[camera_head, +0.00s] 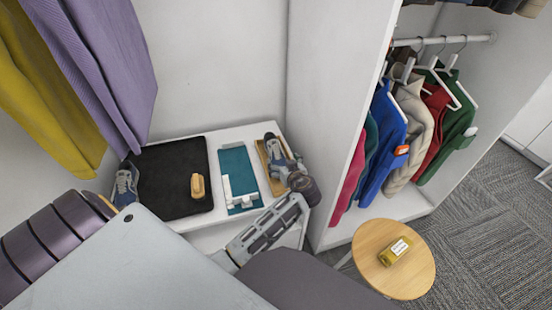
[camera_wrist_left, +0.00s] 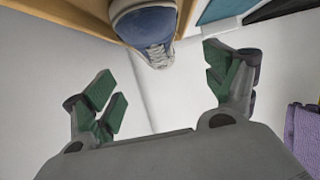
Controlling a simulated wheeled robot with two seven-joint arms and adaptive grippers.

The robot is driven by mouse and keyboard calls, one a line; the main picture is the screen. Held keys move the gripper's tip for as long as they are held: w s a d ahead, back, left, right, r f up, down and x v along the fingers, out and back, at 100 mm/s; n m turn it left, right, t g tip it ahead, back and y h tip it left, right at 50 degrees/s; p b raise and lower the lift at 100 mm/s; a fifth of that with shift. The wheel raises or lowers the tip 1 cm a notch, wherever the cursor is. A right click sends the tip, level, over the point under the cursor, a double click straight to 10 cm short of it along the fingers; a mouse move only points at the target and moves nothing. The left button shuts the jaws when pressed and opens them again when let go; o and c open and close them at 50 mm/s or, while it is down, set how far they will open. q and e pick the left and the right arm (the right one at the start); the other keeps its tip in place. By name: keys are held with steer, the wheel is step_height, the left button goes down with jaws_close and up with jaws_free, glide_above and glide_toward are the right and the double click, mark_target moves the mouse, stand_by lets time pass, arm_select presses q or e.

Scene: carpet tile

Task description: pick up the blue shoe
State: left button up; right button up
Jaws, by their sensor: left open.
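A blue shoe (camera_head: 276,147) with pale laces sits on a wooden tray (camera_head: 262,158) at the right end of the shelf. A second bluish shoe (camera_head: 125,186) stands at the shelf's left end. My right gripper is not in view.
A black mat (camera_head: 165,165) holds a wooden brush (camera_head: 197,186). A teal mat (camera_head: 236,162) bears a white object. A white partition (camera_head: 335,110) rises right of the shelf.

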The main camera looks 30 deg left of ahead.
mark_target(279, 162)
arm_select(q)
steer(key=x, duration=0.3)
steer(key=shift+w+a+f, duration=0.1)
steer(key=shift+w+a, duration=0.05)
steer(key=shift+w+a+f+b, duration=0.15)
steer(key=shift+w+a+b, duration=0.15)
steer(key=shift+w+a, duration=0.1)
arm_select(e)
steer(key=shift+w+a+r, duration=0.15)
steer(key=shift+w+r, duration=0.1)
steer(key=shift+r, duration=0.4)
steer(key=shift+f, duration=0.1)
arm_select(q)
steer(key=shift+a, duration=0.15)
steer(key=shift+w+a+f, duration=0.3)
steer(key=shift+w+a, duration=0.1)
steer(key=shift+w, duration=0.15)
steer(key=shift+b+x, duration=0.55)
steer(key=shift+x, duration=1.05)
steer(key=shift+w, duration=0.2)
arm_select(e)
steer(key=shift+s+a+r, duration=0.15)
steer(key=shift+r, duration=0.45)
